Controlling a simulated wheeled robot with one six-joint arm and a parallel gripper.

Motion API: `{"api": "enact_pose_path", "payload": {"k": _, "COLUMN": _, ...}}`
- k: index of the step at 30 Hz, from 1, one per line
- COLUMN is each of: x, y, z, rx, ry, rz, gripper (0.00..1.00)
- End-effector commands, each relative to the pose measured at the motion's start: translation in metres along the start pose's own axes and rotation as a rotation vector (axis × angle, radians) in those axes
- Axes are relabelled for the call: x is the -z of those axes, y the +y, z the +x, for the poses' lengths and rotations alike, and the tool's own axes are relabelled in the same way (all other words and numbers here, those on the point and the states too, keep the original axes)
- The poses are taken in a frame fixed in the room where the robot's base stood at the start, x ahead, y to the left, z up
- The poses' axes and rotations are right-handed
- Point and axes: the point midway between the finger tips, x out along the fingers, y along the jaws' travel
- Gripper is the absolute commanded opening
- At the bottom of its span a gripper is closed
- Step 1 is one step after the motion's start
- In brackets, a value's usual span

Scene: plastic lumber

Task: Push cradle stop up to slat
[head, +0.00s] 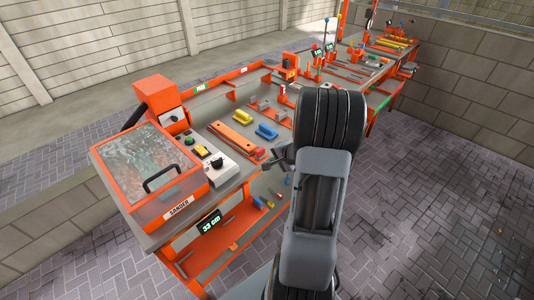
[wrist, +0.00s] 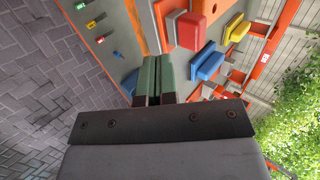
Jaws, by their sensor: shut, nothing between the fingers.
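An orange-red slat (head: 230,136) lies lengthwise on the bench top, and part of it shows at the top of the wrist view (wrist: 208,5). A red block (wrist: 189,31) with a grey side stands at the slat's near end and looks like the cradle stop. I cannot tell whether it touches the slat. My gripper (wrist: 152,60) is shut and empty, its green-grey fingers together, short of the red block and a little left of it. In the head view my gripper (head: 272,160) is small and dark beside the bench's near edge.
A blue handled block (wrist: 206,66) and a yellow one (wrist: 237,28) sit right of the red block in the wrist view. A sander (head: 150,165) with a clear lid and a control box (head: 214,163) stand at the left. Paved floor (head: 430,190) is clear at the right.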

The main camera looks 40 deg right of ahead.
Motion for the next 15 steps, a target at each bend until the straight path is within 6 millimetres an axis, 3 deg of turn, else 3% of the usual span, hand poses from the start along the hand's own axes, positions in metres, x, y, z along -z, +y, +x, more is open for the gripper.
{"api": "enact_pose_path", "payload": {"k": 6, "x": -0.001, "y": -0.020, "z": 0.019, "rx": -0.001, "ry": -0.002, "rz": -0.001, "gripper": 0.00}}
{"api": "enact_pose_path", "payload": {"k": 15, "x": 0.000, "y": -0.028, "z": 0.029, "rx": 0.001, "ry": -0.001, "rz": -0.001, "gripper": 0.00}}
